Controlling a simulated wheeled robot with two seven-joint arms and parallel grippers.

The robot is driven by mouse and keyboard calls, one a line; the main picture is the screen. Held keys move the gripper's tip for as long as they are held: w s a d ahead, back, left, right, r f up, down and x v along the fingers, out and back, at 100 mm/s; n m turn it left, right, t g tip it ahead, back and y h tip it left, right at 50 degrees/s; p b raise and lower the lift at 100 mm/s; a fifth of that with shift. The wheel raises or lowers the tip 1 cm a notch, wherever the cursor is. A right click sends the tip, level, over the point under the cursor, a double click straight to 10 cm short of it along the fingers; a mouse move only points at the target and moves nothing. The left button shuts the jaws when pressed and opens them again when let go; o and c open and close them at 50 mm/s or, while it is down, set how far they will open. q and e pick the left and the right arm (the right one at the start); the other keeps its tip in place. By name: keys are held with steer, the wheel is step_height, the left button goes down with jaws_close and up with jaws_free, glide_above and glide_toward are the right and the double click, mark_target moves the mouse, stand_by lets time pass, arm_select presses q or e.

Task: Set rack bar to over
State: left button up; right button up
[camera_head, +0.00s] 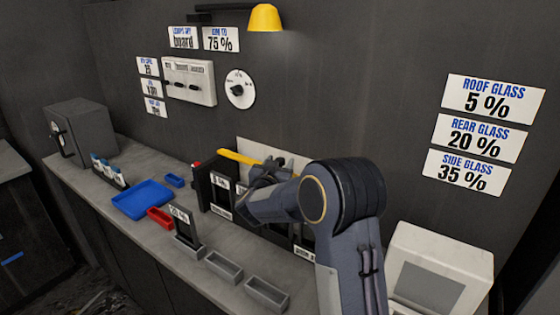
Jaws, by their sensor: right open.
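A yellow bar (238,157), which looks like the rack bar, runs along the top of a dark rack (205,185) on the bench. Its right end passes behind my right gripper, so I cannot tell its full position. My right gripper (262,176) is open, at the rack beside the bar's right end. The arm hides the fingertips partly, and I cannot tell whether they touch the bar. Dark panels with white labels stand in the rack, partly hidden by my arm. My left gripper is not in view.
A blue tray (142,200), a red bin (160,217), a labelled stand (187,238) and grey trays (224,266) occupy the bench. A yellow lamp (264,18), a switch panel (189,81) and a dial (240,89) are on the wall. A white device (440,262) stands right of my arm.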

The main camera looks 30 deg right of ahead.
steer(key=shift+w+d, duration=0.3)
steer(key=shift+d, duration=0.05)
jaws_close()
steer(key=s+a, duration=0.3)
steer(key=a, duration=0.5)
steer(key=shift+s+p, duration=0.15)
steer(key=shift+p, duration=0.2)
steer(key=shift+a+f, duration=0.1)
